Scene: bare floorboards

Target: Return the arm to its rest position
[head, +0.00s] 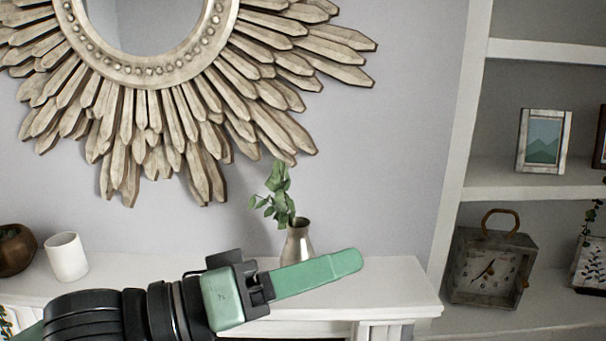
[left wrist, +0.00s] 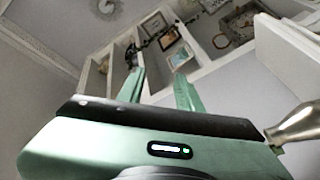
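My left gripper (head: 340,267) comes in from the lower left in the head view, pointing right in front of the white mantel shelf (head: 400,285). Its green fingers overlap in that view. In the left wrist view the two fingers (left wrist: 160,85) stand apart with nothing between them. A silver vase (head: 297,243) with green leaves (head: 277,195) stands on the mantel behind the gripper, its lower part hidden. The vase also shows close beside the gripper body in the left wrist view (left wrist: 297,124); I cannot tell whether they touch. My right gripper is not in view.
A white cup (head: 67,257) and a brown bowl (head: 14,250) stand on the mantel at left. A sunburst mirror (head: 150,75) hangs above. At right, shelves (head: 530,180) hold a framed picture (head: 543,141) and a clock (head: 490,268). Space between mirror and mantel is open.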

